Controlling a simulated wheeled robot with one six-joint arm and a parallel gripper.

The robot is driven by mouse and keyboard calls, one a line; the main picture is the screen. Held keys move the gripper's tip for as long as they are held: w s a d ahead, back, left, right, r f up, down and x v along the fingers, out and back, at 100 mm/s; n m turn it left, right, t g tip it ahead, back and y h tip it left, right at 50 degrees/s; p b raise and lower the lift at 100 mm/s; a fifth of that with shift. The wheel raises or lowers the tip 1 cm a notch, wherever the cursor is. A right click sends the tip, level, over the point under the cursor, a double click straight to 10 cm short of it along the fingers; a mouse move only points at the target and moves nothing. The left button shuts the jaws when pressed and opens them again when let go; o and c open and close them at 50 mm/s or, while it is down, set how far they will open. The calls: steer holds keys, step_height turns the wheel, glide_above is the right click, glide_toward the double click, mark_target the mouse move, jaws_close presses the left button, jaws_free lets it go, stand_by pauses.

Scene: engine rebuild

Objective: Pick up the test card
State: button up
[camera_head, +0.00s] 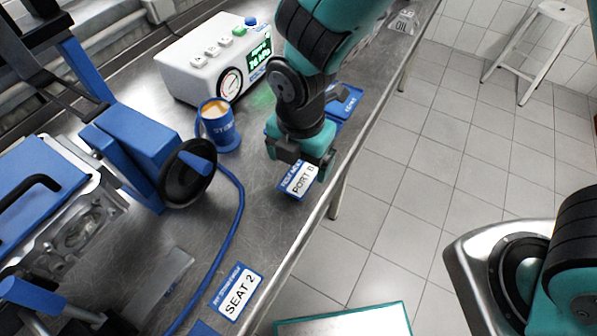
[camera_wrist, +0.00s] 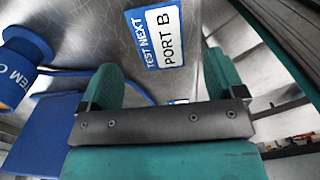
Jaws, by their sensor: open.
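The test card (camera_head: 302,181), a white card with a blue border reading "TEST NEXT PORT B", lies on the steel bench near its right edge. In the wrist view the card (camera_wrist: 158,42) shows flat, beyond my fingertips and roughly centred between them. My gripper (camera_head: 301,158) is right at the card's upper end in the head view and partly covers it. In the wrist view my gripper (camera_wrist: 164,78) is open, with its two teal fingers apart and nothing between them. I cannot tell the exact height of the fingertips above the card.
A blue cup (camera_head: 221,133) stands left of my gripper, with a white tester box (camera_head: 215,60) behind it. A "SEAT 2" card (camera_head: 237,292) and a blue hose (camera_head: 236,218) lie nearer. A black handwheel (camera_head: 187,173) stands at left. The bench edge is close on the right.

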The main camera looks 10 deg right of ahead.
mark_target(299, 176)
steer(key=shift+f, duration=1.8)
steer(key=c, duration=1)
steer(key=shift+r, duration=0.15)
